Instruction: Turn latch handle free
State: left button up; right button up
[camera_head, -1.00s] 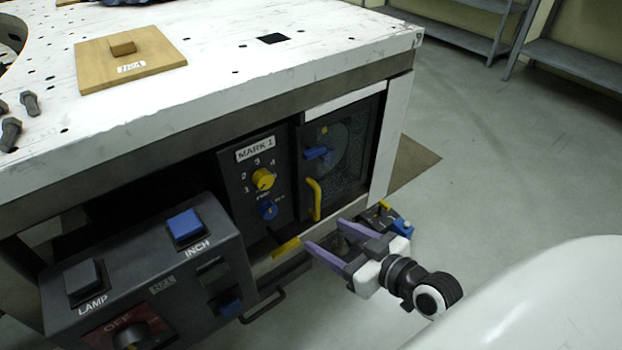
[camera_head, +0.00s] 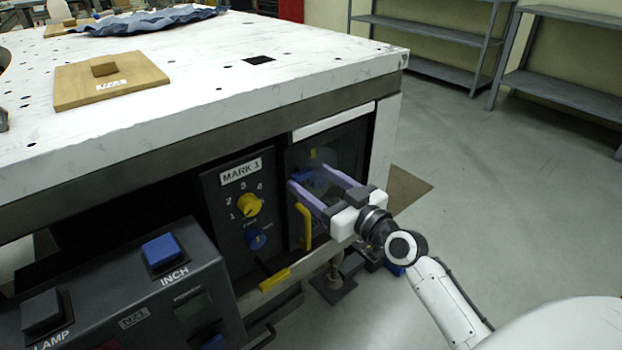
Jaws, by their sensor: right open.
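Whether the fingers touch the latch cannot be told. My left gripper is out of view.
A dark control box (camera_head: 135,288) juts out at the lower left. A wooden board (camera_head: 112,80) lies on the white table top (camera_head: 215,60). Floor at right is clear.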

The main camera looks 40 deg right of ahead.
jog(key=shift+w, duration=0.65)
jog(key=c, duration=1)
jog(key=shift+c, duration=0.2)
